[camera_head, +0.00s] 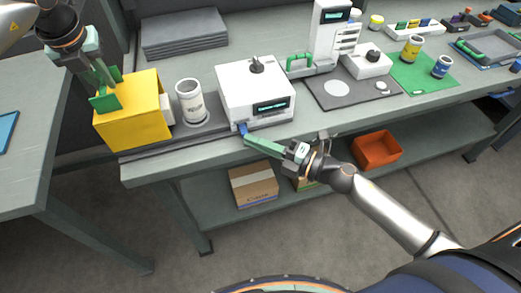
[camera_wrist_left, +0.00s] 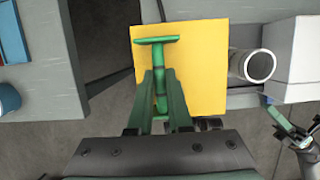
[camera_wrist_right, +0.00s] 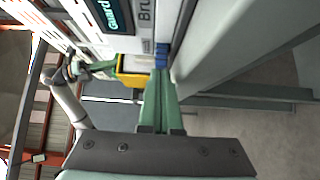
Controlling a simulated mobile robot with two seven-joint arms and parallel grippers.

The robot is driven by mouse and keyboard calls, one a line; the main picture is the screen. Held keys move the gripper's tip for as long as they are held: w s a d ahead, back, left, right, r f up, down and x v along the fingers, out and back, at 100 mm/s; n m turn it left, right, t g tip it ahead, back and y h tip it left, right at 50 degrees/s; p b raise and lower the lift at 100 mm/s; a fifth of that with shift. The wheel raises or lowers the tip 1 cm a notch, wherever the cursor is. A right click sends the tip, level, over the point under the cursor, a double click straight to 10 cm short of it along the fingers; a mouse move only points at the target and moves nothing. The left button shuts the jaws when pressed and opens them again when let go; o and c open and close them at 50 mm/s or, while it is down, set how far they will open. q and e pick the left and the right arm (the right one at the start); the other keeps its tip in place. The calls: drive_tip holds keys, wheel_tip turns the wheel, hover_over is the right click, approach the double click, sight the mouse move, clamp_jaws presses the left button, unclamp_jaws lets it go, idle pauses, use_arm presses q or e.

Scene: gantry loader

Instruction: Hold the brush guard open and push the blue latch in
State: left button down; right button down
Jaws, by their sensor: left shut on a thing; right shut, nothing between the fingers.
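The yellow box-shaped brush guard (camera_head: 135,118) stands at the left end of the bench, apart from the white machine (camera_head: 240,85). My left gripper (camera_head: 108,84) is above it. In the left wrist view, its fingers (camera_wrist_left: 160,76) are shut on the stem of the guard's green T-shaped handle (camera_wrist_left: 157,41). The blue latch (camera_head: 242,128) is at the lower left of the machine's front. My right gripper (camera_head: 247,138) is shut and empty, with its green fingertips at the latch. In the right wrist view, the tips (camera_wrist_right: 159,72) meet or nearly meet the latch (camera_wrist_right: 161,55).
A white cylinder (camera_head: 189,105) stands between guard and machine on a dark rail. A grey plate (camera_head: 340,90), a green mat (camera_head: 425,80) and other items lie to the right. An orange bin (camera_head: 377,149) and a cardboard box (camera_head: 253,187) sit on the lower shelf.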

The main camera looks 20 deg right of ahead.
use_arm(q)
drive_tip(key=shift+r, duration=0.1)
use_arm(e)
drive_tip(key=shift+w+d, duration=0.15)
drive_tip(key=shift+w, duration=0.05)
use_arm(q)
drive_tip(key=shift+a, duration=0.1)
use_arm(e)
drive_tip(key=s+d, duration=0.6)
drive_tip(key=s, duration=0.5)
drive_tip(key=shift+s+d, duration=0.25)
drive_tip(key=shift+d, duration=0.15)
use_arm(q)
drive_tip(key=shift+d, duration=0.3)
drive_tip(key=c, duration=0.6)
unclamp_jaws()
drive_tip(key=shift+o, duration=0.2)
